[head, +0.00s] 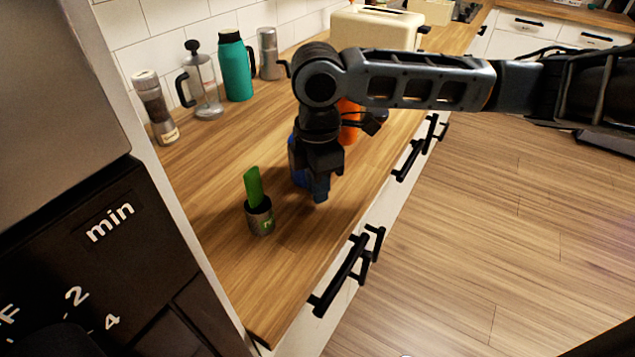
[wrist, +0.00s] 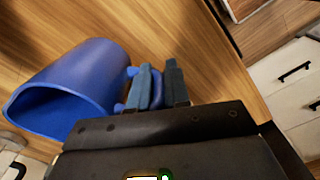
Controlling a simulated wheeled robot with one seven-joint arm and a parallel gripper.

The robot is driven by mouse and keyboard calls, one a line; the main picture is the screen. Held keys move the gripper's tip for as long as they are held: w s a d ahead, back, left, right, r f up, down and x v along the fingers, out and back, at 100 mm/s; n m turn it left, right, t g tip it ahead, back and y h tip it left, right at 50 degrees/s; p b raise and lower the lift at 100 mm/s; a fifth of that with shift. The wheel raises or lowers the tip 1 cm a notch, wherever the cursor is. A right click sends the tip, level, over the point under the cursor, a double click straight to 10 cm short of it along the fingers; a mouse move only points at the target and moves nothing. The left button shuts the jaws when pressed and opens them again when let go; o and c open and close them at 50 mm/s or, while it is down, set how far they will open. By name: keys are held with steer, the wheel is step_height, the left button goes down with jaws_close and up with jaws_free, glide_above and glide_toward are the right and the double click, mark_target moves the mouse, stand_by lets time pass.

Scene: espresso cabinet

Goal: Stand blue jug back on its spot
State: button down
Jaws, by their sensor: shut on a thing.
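The blue jug (wrist: 78,82) shows in the wrist view, left of my fingers, with its open mouth toward the lower left. Its handle lies between the two fingers of my gripper (wrist: 160,88), which is shut on it. In the head view the jug (head: 297,170) is mostly hidden behind my gripper (head: 320,192), over the wooden counter (head: 225,165). I cannot tell whether the jug's base touches the counter or how far it tilts. No marked spot for it is visible.
A dark cup with a green item (head: 260,217) stands in front, left of the jug. An orange object (head: 349,122) is behind my gripper. A green flask (head: 236,68), a French press (head: 205,90) and a grinder (head: 156,108) line the wall. The counter's right edge is close.

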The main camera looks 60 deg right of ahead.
steer(key=shift+f, duration=0.1)
steer(key=c, duration=1.5)
jaws_free()
steer(key=shift+f, duration=0.1)
steer(key=shift+c, duration=0.2)
steer(key=o, duration=0.4)
steer(key=shift+o, duration=0.2)
step_height(320, 180, up, 12)
steer(key=shift+r+b, duration=0.25)
steer(key=shift+b, duration=0.05)
